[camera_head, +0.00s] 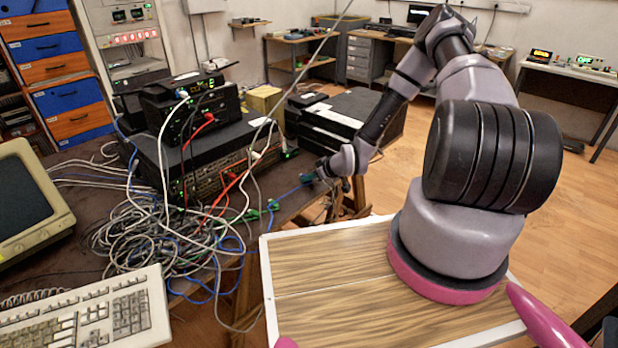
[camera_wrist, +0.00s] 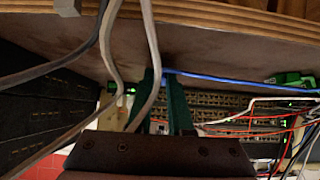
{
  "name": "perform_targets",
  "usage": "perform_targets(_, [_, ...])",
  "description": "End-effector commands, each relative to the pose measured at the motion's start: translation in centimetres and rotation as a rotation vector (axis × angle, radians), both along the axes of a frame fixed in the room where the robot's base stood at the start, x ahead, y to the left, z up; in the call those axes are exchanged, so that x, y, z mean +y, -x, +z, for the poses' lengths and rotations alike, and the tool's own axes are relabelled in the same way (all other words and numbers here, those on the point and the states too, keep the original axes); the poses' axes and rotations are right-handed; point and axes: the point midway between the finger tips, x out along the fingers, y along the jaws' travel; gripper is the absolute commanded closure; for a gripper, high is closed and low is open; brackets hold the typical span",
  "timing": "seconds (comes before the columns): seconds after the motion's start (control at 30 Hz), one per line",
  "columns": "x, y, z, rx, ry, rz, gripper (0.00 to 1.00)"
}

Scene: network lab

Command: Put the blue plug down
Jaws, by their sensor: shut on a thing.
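My gripper (camera_head: 322,171) is at the right edge of the dark table, beside the network equipment. In the wrist view its two dark green fingers (camera_wrist: 166,80) are close together. The blue plug (camera_head: 307,178) shows as a small blue spot at the fingertips, and the gripper is shut on it. Its blue cable (camera_wrist: 225,77) runs off to the right in the wrist view. In the head view the cable runs down and left over the table. Most of the plug is hidden by the fingers, and I cannot tell whether it touches the table.
A rack of switches (camera_head: 215,175) with red and white cables stands beside my gripper. A tangle of cables (camera_head: 150,235) covers the table to its left. Green plugs (camera_head: 262,210) lie near the table's edge. Grey cables (camera_wrist: 150,60) cross close to the fingers.

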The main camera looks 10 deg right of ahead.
Motion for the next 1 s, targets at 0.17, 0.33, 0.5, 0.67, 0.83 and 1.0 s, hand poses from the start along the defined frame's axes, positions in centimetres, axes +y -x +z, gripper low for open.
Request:
perform_targets(0.17, [0.0, 0.0, -0.2, 0.0, 0.0, 0.0, 1.0])
perform_targets(0.33, [0.0, 0.0, -0.7, 0.001, 0.0, 0.001, 1.0])
perform_targets(0.5, [0.0, 0.1, -1.3, 0.004, 0.001, 0.0, 1.0])
perform_targets(0.67, [-0.1, 0.2, -1.6, 0.009, 0.002, -0.002, 0.59])
perform_targets(0.83, [-0.2, 0.2, -1.6, 0.012, 0.003, -0.004, 0.52])
perform_targets(1.0, [-0.5, 0.6, 0.0, 0.014, 0.003, -0.005, 0.52])
